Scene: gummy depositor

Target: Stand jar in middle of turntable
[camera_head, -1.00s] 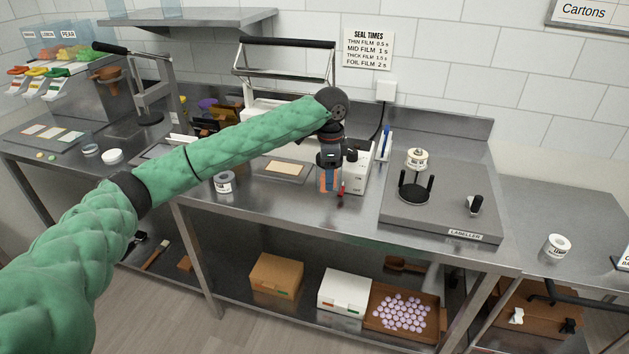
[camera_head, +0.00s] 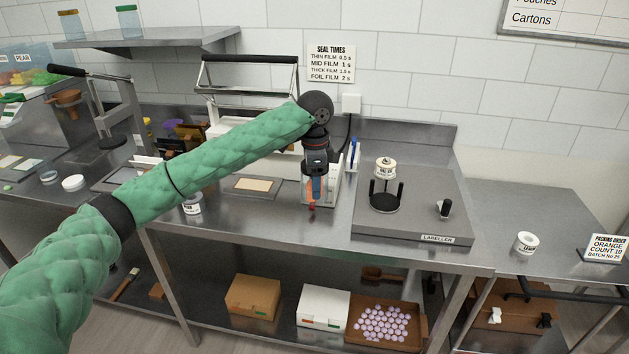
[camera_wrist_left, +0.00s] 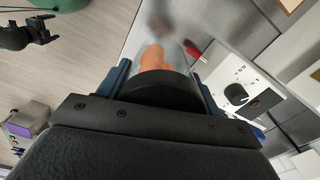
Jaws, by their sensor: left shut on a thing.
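My left gripper (camera_head: 316,190) is shut on a clear jar with orange contents (camera_head: 312,187), held between its blue fingers. In the left wrist view the jar (camera_wrist_left: 155,58) shows between the fingers, partly hidden by a black round part. The gripper hangs over the bench, in front of the white sealer and left of the labeller. Nothing stands on the disc.
A label roll (camera_head: 385,167) stands behind the turntable, and a black knob (camera_head: 444,209) is to its right. A white-labelled tub (camera_head: 192,204) stands on the bench at left. Another white roll (camera_head: 526,242) is on the right table. A blue pen (camera_head: 354,153) stands beside the sealer.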

